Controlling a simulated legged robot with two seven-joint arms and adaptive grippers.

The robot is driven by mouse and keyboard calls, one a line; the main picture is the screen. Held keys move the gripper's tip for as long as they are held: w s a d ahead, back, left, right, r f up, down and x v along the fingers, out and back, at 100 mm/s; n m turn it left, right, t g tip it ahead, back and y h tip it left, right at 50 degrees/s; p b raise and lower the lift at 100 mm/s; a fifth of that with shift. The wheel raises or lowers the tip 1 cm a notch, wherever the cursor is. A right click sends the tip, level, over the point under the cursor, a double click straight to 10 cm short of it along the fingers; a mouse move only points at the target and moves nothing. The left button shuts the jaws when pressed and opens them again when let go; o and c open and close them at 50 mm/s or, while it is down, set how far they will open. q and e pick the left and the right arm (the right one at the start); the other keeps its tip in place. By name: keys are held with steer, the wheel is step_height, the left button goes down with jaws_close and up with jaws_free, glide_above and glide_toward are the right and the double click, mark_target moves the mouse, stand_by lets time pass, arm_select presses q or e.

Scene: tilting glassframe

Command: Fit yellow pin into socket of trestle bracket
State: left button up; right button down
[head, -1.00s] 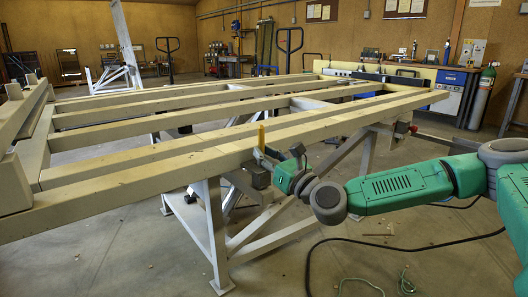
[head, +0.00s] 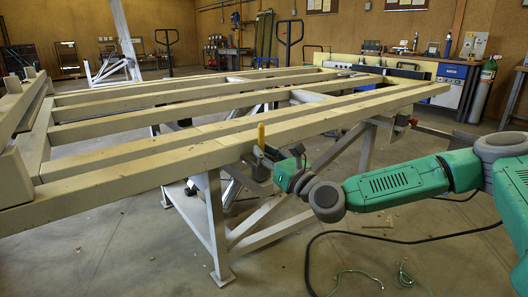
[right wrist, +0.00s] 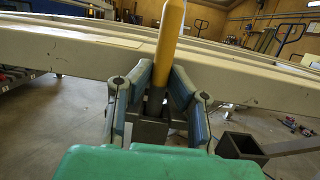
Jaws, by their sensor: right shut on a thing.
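The yellow pin (head: 261,136) stands roughly upright at the near side of the long front beam. In the right wrist view its yellow upper part (right wrist: 170,35) rises above the fingers, with a darker lower part between them. My right gripper (head: 264,158) is shut on the pin, its two fingers (right wrist: 163,82) on either side. A dark block (right wrist: 150,130) shows below the pin; I cannot tell whether the pin touches it. A dark square open socket (right wrist: 240,146) sits to the right of the gripper. The trestle bracket (head: 256,172) is partly hidden beside the gripper. My left gripper is not in view.
The pale front beam (head: 150,160) of the frame runs close behind the gripper. Grey trestle legs (head: 216,225) stand below it. A dark cable (head: 400,247) lies on the floor.

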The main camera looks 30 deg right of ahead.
mark_target(263, 137)
steer(key=shift+r+p, duration=0.7)
steer(key=shift+r, duration=1.1)
steer(key=shift+b, duration=0.55)
stand_by(0.3)
stand_by(0.5)
steer(key=shift+f, duration=1.85)
steer(key=c, duration=1.4)
jaws_free()
steer(key=shift+f, duration=0.1)
steer(key=shift+c, duration=0.2)
